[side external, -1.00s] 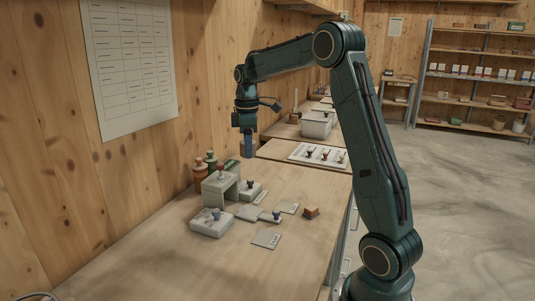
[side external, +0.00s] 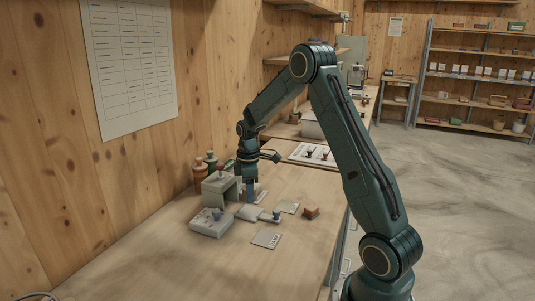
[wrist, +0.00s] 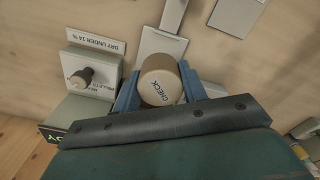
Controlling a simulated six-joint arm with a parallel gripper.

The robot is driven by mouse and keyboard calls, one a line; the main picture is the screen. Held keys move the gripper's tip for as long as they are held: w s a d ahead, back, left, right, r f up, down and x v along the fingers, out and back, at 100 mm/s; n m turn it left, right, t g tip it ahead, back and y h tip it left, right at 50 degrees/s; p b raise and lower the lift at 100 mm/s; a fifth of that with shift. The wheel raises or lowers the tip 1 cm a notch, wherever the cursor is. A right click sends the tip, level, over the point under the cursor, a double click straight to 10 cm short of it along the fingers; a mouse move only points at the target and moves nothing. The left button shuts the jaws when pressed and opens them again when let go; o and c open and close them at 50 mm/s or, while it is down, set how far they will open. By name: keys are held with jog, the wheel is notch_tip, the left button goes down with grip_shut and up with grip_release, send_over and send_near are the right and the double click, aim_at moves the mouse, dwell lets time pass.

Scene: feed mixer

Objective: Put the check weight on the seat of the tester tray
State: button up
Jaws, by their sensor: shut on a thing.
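The check weight (wrist: 160,84) is a short round piece with a pale top marked CHECK and a tan side. My gripper (wrist: 158,90) is shut on it, with one blue finger on each side. In the side external view my gripper (side external: 250,191) points down, low over the bench among the devices; the weight cannot be made out there. A pale flat plate with a narrow neck, which looks like the tester tray (wrist: 163,43), lies just beyond the weight in the wrist view. The weight overlaps its near edge. Its seat and any gap under the weight cannot be told.
A knobbed block (wrist: 88,76) is left in the wrist view. A card (side external: 267,239) and a brown block (side external: 311,212) lie on the bench, whose front is clear.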

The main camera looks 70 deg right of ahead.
aim_at(250, 212)
jog(key=shift+f, duration=2.3)
jog(key=shift+f, duration=0.15)
jog(key=o, duration=1.2)
notch_tip(250, 212, up, 12)
jog(key=shift+f, duration=0.15)
jog(key=shift+r, duration=0.3)
jog(key=shift+a, duration=0.1)
